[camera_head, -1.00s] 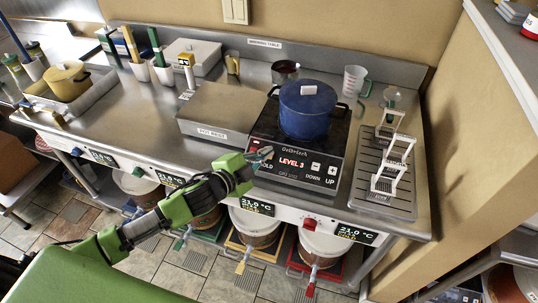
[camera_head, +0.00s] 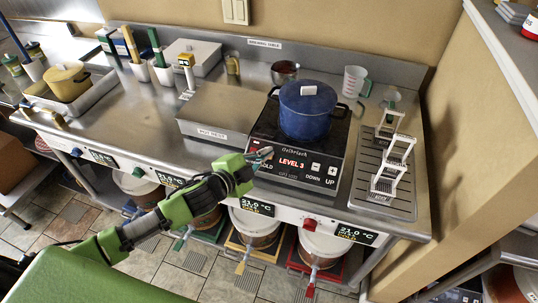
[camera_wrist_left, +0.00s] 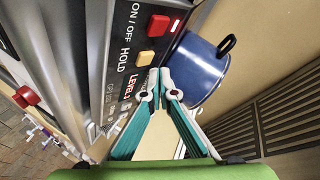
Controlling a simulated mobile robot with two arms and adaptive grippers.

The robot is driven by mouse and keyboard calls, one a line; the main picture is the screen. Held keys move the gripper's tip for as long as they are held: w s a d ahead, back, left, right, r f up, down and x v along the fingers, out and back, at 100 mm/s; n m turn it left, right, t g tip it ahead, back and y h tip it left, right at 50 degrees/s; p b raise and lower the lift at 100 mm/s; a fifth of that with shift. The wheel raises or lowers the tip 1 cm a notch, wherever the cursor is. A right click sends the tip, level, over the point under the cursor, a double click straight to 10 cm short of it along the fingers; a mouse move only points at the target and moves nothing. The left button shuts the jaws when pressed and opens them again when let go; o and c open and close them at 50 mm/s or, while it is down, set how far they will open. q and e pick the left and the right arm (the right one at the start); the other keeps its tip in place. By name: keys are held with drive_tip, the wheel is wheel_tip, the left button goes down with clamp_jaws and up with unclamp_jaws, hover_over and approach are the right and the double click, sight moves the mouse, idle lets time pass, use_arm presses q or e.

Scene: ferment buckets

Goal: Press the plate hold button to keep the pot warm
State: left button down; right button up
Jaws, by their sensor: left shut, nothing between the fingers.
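The hot plate (camera_head: 262,184) on the steel counter has a dark control panel reading LEVEL 3. A blue lidded pot (camera_head: 309,110) stands on it and also shows in the left wrist view (camera_wrist_left: 197,68). In the left wrist view, the yellow HOLD button (camera_wrist_left: 145,58) lies below the red ON/OFF button (camera_wrist_left: 158,25). My left gripper (camera_head: 266,154) is over the panel's left part, mostly covering the HOLD button in the head view. Its fingertips are together and empty, close beside the yellow button; I cannot tell whether they touch it. My right gripper is not in view.
A drain tray (camera_head: 370,200) with white racks lies to the right. A glass measuring jug (camera_head: 354,81) and a metal cup (camera_head: 285,71) stand behind. Buckets (camera_head: 322,246) sit below the counter.

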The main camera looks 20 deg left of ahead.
use_arm(q)
drive_tip(key=shift+f, duration=0.1)
drive_tip(key=shift+w+f, duration=0.25)
drive_tip(key=shift+w+f+b, duration=0.2)
drive_tip(key=shift+f+b, duration=0.2)
idle(0.7)
drive_tip(key=shift+s+r+p, duration=0.2)
drive_tip(key=shift+r+p, duration=0.35)
drive_tip(key=shift+p, duration=0.1)
drive_tip(key=shift+s+r+p, duration=0.25)
drive_tip(key=shift+p, duration=0.05)
